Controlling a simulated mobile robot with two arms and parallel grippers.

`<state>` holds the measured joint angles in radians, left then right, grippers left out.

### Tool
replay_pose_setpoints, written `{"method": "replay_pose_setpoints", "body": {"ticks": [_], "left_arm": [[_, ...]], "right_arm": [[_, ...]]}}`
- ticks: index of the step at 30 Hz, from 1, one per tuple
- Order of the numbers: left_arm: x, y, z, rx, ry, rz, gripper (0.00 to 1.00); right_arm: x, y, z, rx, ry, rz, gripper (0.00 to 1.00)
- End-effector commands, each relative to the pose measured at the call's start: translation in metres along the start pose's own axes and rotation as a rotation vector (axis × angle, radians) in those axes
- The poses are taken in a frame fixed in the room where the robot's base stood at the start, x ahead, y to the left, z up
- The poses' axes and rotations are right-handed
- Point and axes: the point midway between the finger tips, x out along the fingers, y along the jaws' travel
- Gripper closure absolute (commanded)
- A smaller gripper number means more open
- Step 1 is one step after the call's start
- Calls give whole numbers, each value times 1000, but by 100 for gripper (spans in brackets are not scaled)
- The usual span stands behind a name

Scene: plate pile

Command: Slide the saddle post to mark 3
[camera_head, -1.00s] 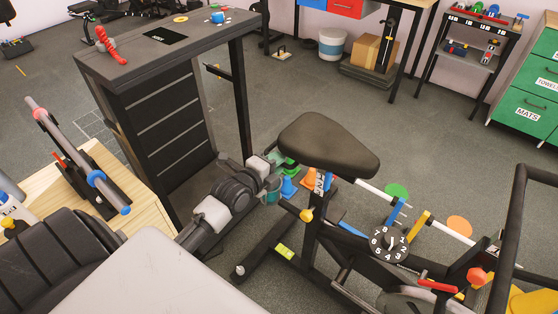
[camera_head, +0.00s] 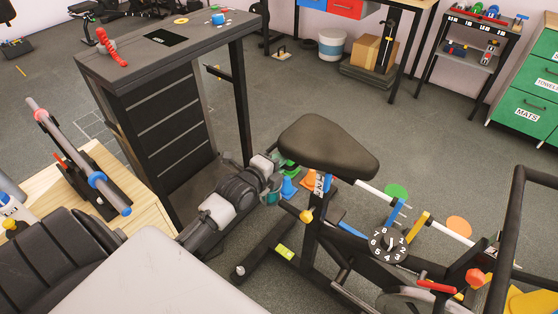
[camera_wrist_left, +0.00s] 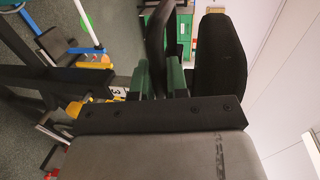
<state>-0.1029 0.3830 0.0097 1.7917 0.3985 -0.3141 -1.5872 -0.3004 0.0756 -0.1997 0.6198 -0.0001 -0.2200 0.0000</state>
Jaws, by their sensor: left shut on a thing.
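The black saddle (camera_head: 328,146) of the exercise bike sits on its saddle post, which carries a pale marked scale (camera_head: 321,184) below the seat. My left gripper (camera_head: 284,182) reaches in from the left, just below the saddle's rear, shut on the saddle post. In the left wrist view the green fingers of my left gripper (camera_wrist_left: 158,80) are close together; the hold itself is mostly hidden. The saddle (camera_wrist_left: 220,55) shows at right there, and a pale label that looks like a 3 (camera_wrist_left: 118,92) lies left of the fingers. My right gripper is not in view.
A yellow-orange knob (camera_head: 306,215) sits on the bike frame, with a numbered dial (camera_head: 389,246) further right. A dark cabinet (camera_head: 165,110) stands left. Open floor lies behind the bike.

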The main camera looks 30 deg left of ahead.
Motion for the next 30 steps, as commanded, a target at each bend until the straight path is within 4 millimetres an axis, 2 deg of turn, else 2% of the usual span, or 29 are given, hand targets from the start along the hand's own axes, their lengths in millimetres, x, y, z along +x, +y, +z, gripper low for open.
{"method": "replay_pose_setpoints", "body": {"ticks": [1, 10, 11, 13, 23, 26, 30], "left_arm": [[-1, -5, 0, 3, 1, -3, 100], [0, -4, 0, 0, 1, -7, 100], [0, -4, 0, 0, 1, -7, 84], [0, -4, 0, 0, 1, -7, 75], [-4, -3, 0, 0, 1, -5, 75], [-14, -2, 0, 2, 1, -3, 75], [-40, -2, 0, 2, 1, -2, 75]], "right_arm": [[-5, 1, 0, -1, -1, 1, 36], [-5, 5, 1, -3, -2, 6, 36], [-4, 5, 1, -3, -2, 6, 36], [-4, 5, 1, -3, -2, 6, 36], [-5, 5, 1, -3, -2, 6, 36], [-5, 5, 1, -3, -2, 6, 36], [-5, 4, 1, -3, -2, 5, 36]]}}
